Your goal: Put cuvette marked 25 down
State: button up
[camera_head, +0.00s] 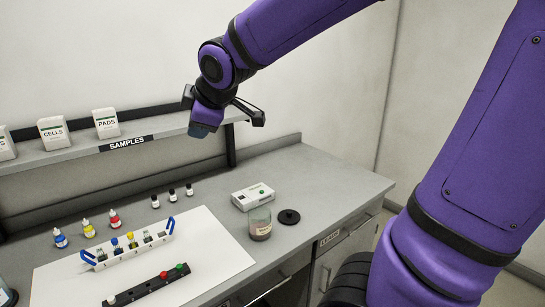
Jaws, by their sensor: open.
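My gripper (222,108) is at the end of the purple arm, in front of the right part of the wall shelf and above the bench. Its dark fingers are spread apart, and nothing shows between them. A white rack (127,254) with blue end handles stands on the white mat and holds several small clear cuvettes (148,237), some with coloured tops or contents. A black holder (146,290) in front of it carries green and red tops. I cannot read a 25 on any cuvette, so I cannot tell which one is marked so.
The shelf (180,125) labelled SAMPLES holds white boxes (53,132). Dropper bottles (88,229) and small black-capped vials (172,194) stand behind the white mat (215,255). A white box (253,196), a labelled jar (260,224) and a black lid (289,217) are right. The bench's right end is clear.

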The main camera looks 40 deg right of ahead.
jog(key=s+d+f+m+g, duration=0.1)
jog(key=s+f+m+g, duration=0.1)
jog(key=s+m, duration=0.9)
jog(key=s+g, duration=0.1)
jog(key=s, duration=0.9)
jog(key=shift+d+m+g, duration=0.3)
jog(key=shift+m+g, duration=0.1)
jog(key=shift+w, duration=0.1)
dwell(0.5)
